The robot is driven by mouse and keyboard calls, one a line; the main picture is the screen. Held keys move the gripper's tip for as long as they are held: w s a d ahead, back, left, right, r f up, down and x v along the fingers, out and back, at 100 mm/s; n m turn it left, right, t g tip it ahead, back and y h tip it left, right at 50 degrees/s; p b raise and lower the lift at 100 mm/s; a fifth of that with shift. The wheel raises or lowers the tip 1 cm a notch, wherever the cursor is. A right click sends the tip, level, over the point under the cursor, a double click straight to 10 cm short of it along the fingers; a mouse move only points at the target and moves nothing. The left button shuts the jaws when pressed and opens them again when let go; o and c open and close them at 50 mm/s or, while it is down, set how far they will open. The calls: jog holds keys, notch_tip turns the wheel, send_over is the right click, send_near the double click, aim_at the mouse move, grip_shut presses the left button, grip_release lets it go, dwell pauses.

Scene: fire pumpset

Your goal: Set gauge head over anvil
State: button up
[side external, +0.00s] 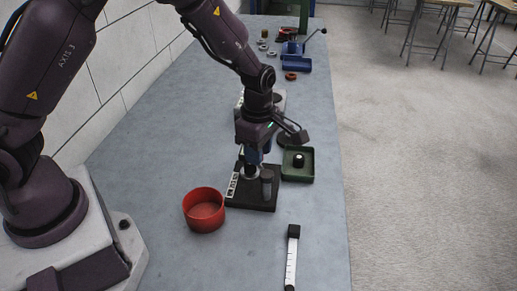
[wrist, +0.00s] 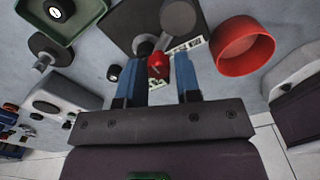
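The gauge stand has a dark square base (side external: 262,204), also in the wrist view (wrist: 118,22). A grey upright post (side external: 267,184) stands on it, seen from above in the wrist view (wrist: 180,16). A small round grey piece (wrist: 143,44), possibly the anvil, sits near the base's edge. In the side view my gripper (side external: 252,163) partly hides the stand.
A red round bowl (side external: 204,213) stands left of the base. A green tray (side external: 297,174) holding a dark knob is behind right. A black-and-white scale strip (side external: 291,262) lies in front. A grey block (wrist: 58,99) and blue vise (side external: 296,62) stand farther back. The table's front left is clear.

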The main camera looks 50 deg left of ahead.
jog(key=shift+o, duration=1.1)
notch_tip(320, 180, up, 13)
jog(key=s+a+r+m+t, duration=0.1)
jog(key=s+r+m, duration=0.4)
jog(key=s+m, duration=0.5)
jog(key=s+a+r+m+t, duration=0.2)
jog(key=s+r+m+t, duration=0.2)
jog(key=s+m, duration=0.6)
jog(key=shift+s+a+r+m+t, duration=0.15)
jog(key=shift+a+r+m+t, duration=0.15)
jog(key=shift+r+m, duration=0.85)
